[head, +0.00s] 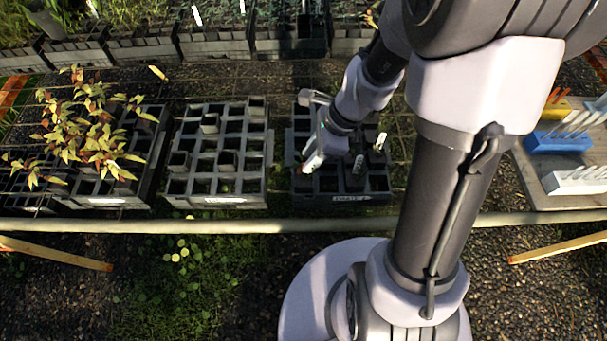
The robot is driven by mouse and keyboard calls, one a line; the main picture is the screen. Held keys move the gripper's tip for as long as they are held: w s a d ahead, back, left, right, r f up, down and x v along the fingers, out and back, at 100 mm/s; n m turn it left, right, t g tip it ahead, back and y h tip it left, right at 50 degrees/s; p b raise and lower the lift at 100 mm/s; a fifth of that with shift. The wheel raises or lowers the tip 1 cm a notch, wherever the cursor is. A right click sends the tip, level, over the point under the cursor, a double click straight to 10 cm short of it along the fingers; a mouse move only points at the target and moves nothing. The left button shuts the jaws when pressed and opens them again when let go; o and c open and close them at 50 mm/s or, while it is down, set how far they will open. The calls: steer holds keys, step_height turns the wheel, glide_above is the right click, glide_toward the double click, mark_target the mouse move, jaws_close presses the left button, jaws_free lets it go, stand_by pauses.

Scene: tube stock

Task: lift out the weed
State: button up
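My gripper (318,152) is over the front left part of the dark right-hand crate (350,199). Its fingers are small and partly hidden by its own body, so I cannot tell whether it is open or shut, or whether it holds anything. The crate has dark cells or pots, a white label on its front and a pale tag (380,141) standing in it. I cannot make out a weed for certain; the cells under my gripper are covered or too dark.
A grey crate (172,160) with mostly empty cells stands left of the right-hand crate. Reddish-leaved plants (88,125) fill a crate at far left. Blue (560,142), yellow and white holders stand on a board at right. A rail (200,226) runs along the bench front. More pots line the back.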

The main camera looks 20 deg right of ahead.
steer(key=b+x, duration=0.1)
steer(key=x, duration=0.1)
steer(key=b+x, duration=0.1)
steer(key=x, duration=0.1)
steer(key=shift+w+f+b, duration=0.25)
steer(key=shift+f+b, duration=0.1)
steer(key=shift+f, duration=0.05)
steer(key=shift+r, duration=0.2)
jaws_close()
